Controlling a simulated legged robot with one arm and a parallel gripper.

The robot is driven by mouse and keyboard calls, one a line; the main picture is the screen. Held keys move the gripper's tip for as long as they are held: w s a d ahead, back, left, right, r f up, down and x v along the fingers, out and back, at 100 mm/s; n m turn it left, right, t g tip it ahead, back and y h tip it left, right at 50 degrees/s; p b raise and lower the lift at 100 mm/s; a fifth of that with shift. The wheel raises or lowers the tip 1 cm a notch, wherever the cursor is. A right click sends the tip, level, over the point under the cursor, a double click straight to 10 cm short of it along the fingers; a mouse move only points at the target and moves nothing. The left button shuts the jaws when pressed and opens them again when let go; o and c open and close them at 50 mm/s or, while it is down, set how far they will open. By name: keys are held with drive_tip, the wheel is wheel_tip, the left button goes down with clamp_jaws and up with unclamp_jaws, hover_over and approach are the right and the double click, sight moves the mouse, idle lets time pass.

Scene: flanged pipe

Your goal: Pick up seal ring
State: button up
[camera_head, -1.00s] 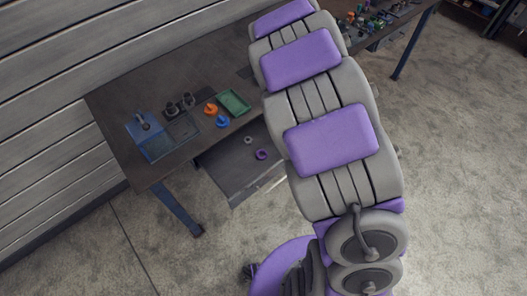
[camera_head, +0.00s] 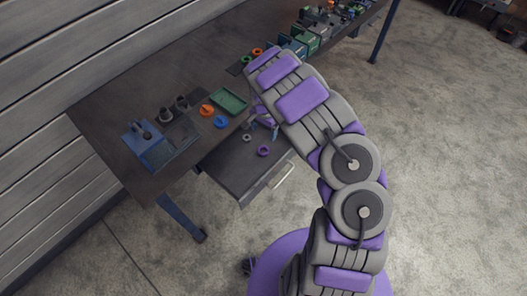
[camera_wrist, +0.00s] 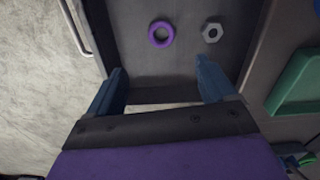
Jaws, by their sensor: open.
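A purple ring (camera_head: 263,151), which looks like the seal ring, lies flat in the open drawer (camera_head: 235,180) under the table. It also shows in the wrist view (camera_wrist: 161,34), ahead of my fingers and between their lines. A grey hex nut (camera_wrist: 211,33) lies to its right in the wrist view, with a clear gap between them. My gripper (camera_wrist: 160,72) is open and empty, with its two blue fingers spread apart above the drawer. In the head view the gripper is small and partly hidden by my arm.
The drawer's light handle (camera_wrist: 75,28) runs along its front. A green tray (camera_head: 229,101), an orange ring (camera_head: 207,110), a blue ring (camera_head: 221,122) and a blue block fixture (camera_head: 150,148) sit on the tabletop (camera_head: 110,125). Several parts stand farther along the table.

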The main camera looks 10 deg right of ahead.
drive_tip(key=b, duration=0.2)
hover_over(263, 150)
wheel_tip(263, 150, down, 8)
drive_tip(key=shift+s+r, duration=0.1)
drive_tip(key=shift+s, duration=0.05)
drive_tip(key=shift+d+f, duration=0.15)
drive_tip(key=shift+f, duration=0.35)
wheel_tip(263, 150, down, 5)
drive_tip(key=shift+r+b, duration=0.1)
drive_tip(key=shift+b, duration=1.15)
drive_tip(key=c, duration=1.1)
drive_tip(key=shift+r+p, duration=2.65)
drive_tip(key=shift+r, duration=3.85)
